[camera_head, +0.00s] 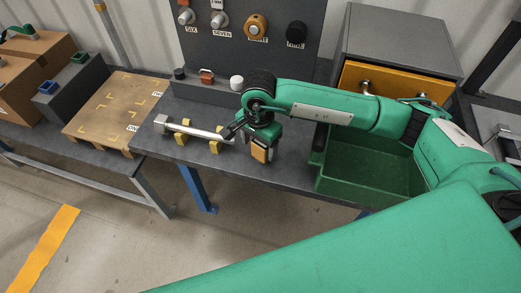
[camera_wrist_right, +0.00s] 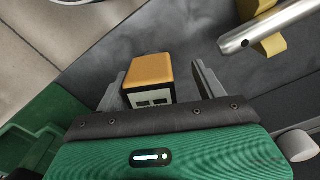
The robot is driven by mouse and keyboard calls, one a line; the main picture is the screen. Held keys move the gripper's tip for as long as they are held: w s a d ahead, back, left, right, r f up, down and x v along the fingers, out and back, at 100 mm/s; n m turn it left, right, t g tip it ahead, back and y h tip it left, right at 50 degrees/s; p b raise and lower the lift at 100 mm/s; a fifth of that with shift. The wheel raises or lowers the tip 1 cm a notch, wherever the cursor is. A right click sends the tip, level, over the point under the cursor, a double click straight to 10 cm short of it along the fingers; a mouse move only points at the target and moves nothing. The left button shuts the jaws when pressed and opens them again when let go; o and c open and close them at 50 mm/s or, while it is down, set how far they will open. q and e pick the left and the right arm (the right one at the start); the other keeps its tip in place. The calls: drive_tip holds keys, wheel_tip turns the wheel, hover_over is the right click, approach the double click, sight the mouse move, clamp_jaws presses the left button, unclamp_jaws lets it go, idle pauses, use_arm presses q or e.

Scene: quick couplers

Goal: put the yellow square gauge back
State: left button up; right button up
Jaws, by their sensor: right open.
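The yellow square gauge (camera_wrist_right: 148,80), a small block with an orange-yellow face and a pale side with dark windows, is between the two fingers of my right gripper (camera_wrist_right: 160,68) in the right wrist view. The fingers are apart. The gauge is nearer the left finger, and a gap shows on its right. In the head view the gauge (camera_head: 259,153) is just below my right gripper (camera_head: 263,140), over the front part of the grey bench. I cannot tell whether it touches the bench. My left gripper is not in view.
A metal bar (camera_head: 195,130) rests on yellow supports just left of my right gripper. A green bin (camera_head: 365,180) stands to the right, before a grey cabinet (camera_head: 400,40). A wooden board (camera_head: 115,105) with yellow corner marks lies left. A panel (camera_head: 255,50) with couplers stands behind.

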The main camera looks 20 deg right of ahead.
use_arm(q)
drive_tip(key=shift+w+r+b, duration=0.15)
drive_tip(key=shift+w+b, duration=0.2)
use_arm(e)
wheel_tip(320, 180, up, 12)
drive_tip(key=d, duration=0.1)
drive_tip(key=shift+s, duration=0.35)
drive_tip(key=shift+r, duration=0.1)
